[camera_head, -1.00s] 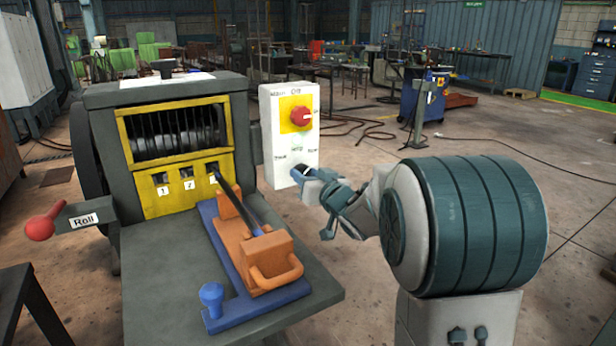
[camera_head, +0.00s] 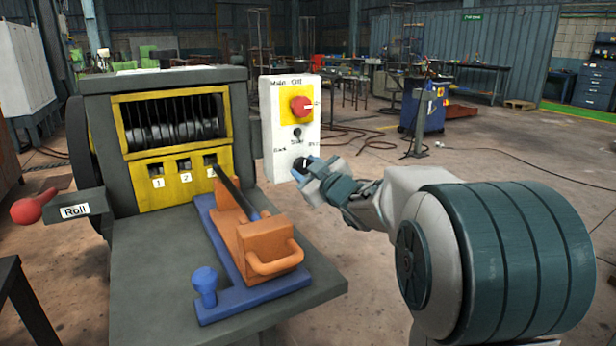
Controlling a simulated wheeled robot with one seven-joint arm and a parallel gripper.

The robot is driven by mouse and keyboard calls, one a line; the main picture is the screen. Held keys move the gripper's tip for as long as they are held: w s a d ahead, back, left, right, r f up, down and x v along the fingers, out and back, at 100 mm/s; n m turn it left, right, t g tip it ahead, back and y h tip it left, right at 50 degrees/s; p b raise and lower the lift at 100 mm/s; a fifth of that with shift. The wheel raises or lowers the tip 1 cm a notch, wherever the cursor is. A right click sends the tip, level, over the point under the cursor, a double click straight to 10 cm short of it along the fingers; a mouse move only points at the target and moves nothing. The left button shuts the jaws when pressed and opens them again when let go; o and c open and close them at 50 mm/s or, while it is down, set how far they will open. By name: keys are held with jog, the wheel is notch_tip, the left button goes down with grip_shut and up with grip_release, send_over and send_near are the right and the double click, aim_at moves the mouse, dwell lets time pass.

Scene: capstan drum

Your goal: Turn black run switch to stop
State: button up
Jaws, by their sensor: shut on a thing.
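The black run switch (camera_head: 301,163) is low on the front of the white control box (camera_head: 279,128), with small labels around it. My gripper (camera_head: 306,168) is at the switch, reaching in from the right, and is shut on it. The fingers cover part of the switch, so its exact angle is hard to read. A small black knob (camera_head: 297,132) sits above it, with a label below. Higher up is a red rotary switch (camera_head: 301,104) on a yellow plate.
The machine (camera_head: 165,130) with its yellow frame stands left of the box. On its table lies a blue base (camera_head: 215,260) with an orange handled block (camera_head: 262,246). A red-ended Roll lever (camera_head: 27,210) sticks out at left.

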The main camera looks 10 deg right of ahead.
jog(key=shift+f+n+b, duration=0.15)
jog(key=shift+n+b, duration=0.2)
jog(key=shift+n, duration=0.55)
jog(key=o, duration=1)
jog(key=shift+p+v, duration=1.4)
jog(key=shift+v, duration=5.55)
jog(key=shift+r, duration=0.2)
